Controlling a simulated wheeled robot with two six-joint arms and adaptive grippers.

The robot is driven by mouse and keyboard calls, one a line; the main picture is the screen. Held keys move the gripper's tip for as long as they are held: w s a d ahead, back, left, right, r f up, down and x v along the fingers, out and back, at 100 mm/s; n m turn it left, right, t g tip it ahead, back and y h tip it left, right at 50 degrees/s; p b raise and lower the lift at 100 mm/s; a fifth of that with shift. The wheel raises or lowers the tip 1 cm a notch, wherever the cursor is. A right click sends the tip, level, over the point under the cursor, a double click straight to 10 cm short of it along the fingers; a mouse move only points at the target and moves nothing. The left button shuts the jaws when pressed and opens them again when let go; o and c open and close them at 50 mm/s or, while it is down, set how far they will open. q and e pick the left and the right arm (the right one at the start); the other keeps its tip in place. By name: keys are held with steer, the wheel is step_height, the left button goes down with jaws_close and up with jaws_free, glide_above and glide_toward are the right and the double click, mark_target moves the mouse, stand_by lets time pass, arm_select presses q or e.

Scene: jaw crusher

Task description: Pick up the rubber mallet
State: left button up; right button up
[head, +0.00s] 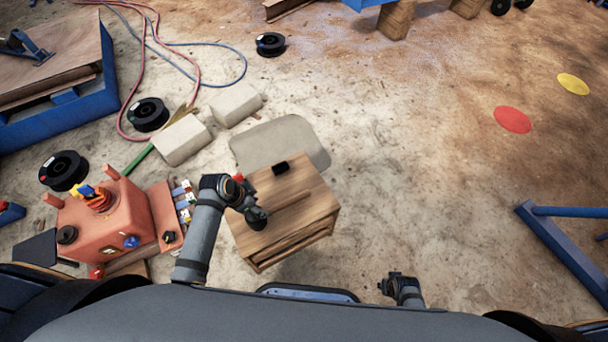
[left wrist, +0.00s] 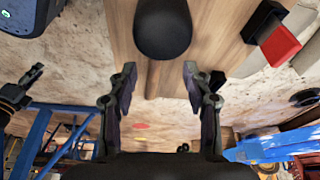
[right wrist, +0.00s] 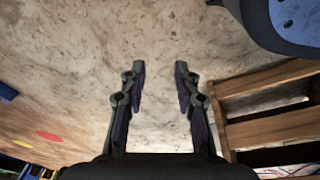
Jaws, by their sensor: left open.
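The rubber mallet lies on a small wooden table (head: 262,250). Its wooden handle (head: 292,204) runs across the top towards the right in the head view. In the left wrist view its black rounded head (left wrist: 162,30) is at top centre, and the handle runs down from it between my fingers. My left gripper (left wrist: 160,76) is open, over the mallet, with one finger on each side of the handle; I cannot tell whether it touches. My right gripper (right wrist: 160,70) is open and empty over bare floor; it also shows in the head view (head: 402,288).
A black-and-red item (left wrist: 280,45) is near the mallet head. An orange machine (head: 105,220) stands left of the table. Pale blocks (head: 181,140) and black spools lie beyond. The floor to the right is open.

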mark_target(276, 207)
arm_select(q)
steer(key=shift+w+d+r+m+h, duration=0.15)
steer(key=shift+w+d+m+h, duration=0.35)
steer(key=shift+w+d+m, duration=0.4)
arm_select(e)
step_height(276, 207, down, 4)
steer(key=s, duration=0.3)
arm_select(q)
steer(key=b+x, duration=0.2)
steer(key=x, duration=0.3)
steer(key=shift+w+a, duration=0.1)
steer(key=b+x, duration=0.1)
steer(key=x, duration=0.1)
steer(key=b+x, duration=0.1)
steer(key=x, duration=0.2)
steer(key=shift+s+d, duration=0.2)
steer(key=shift+d, duration=0.1)
jaws_close()
arm_select(e)
steer(key=w+a+r, duration=0.2)
steer(key=w+r, duration=0.4)
steer(key=r, duration=0.3)
steer(key=shift+w+a, duration=0.15)
steer(key=shift+a, duration=0.15)
